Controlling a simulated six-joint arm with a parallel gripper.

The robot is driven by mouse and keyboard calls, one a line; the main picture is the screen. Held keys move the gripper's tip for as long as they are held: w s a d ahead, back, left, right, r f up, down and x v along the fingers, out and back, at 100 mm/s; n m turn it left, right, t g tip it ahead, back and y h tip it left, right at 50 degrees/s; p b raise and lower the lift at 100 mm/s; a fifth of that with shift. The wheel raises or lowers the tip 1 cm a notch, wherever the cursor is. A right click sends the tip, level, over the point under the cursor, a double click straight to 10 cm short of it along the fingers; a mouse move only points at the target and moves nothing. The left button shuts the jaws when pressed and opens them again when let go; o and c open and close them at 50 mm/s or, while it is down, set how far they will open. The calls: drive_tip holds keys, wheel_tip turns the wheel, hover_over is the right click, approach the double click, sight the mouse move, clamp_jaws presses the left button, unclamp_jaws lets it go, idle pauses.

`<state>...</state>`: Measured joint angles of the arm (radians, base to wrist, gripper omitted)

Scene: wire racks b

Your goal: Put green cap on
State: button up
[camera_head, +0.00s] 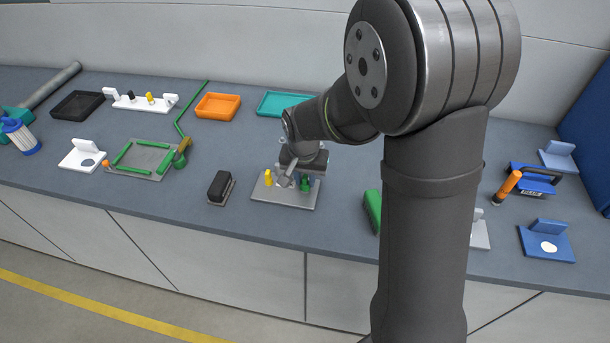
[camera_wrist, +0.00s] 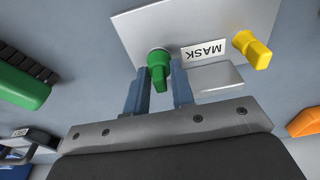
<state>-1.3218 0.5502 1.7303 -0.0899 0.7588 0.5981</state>
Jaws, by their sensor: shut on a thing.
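The green cap (camera_wrist: 158,70) is between the two blue fingers of my gripper (camera_wrist: 158,90) in the wrist view. It is at a round pale fitting on a light grey plate (camera_wrist: 150,25). I cannot tell whether the cap is fully seated on the fitting. In the head view my gripper (camera_head: 298,180) is low over the plate (camera_head: 288,198), with the green cap (camera_head: 305,184) at its right side. A yellow cap (camera_wrist: 252,50) stands on the same plate, and it also shows in the head view (camera_head: 268,178). A white label reading MASK (camera_wrist: 204,51) lies between the caps.
A black block (camera_head: 220,186) stands left of the plate. Orange (camera_head: 218,106) and teal (camera_head: 284,103) trays lie behind. Bare bench surface surrounds the plate.

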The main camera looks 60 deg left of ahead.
drive_tip(key=shift+f, duration=0.15)
drive_tip(key=o, duration=1)
drive_tip(key=shift+o, duration=0.2)
wheel_tip(320, 180, up, 17)
drive_tip(key=s+d, duration=0.1)
drive_tip(key=shift+s+d, duration=0.25)
drive_tip(key=f, duration=0.5)
drive_tip(key=w+a+f, duration=0.1)
drive_tip(key=f, duration=1.1)
drive_tip(key=shift+w+a, duration=0.25)
drive_tip(key=shift+r, duration=0.15)
